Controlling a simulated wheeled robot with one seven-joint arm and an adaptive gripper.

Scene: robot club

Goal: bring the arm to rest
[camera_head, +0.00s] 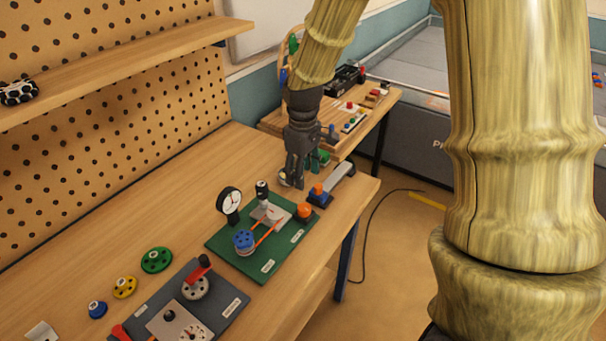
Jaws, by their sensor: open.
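My gripper (296,178) is black and points down at the end of my wood-patterned arm. It hangs over the far right part of the workbench (110,215), behind the green board (262,262). It is open, and I see nothing held in it. The fingertips partly cover small items behind them, among them a round pale piece and something green. I cannot tell whether the fingers touch anything.
The green board carries a gauge (229,202), a blue pulley (243,240) and an orange knob (304,211). A grey panel (222,309) and coloured wheels (157,260) lie nearer. A pegboard (120,120) rises behind.

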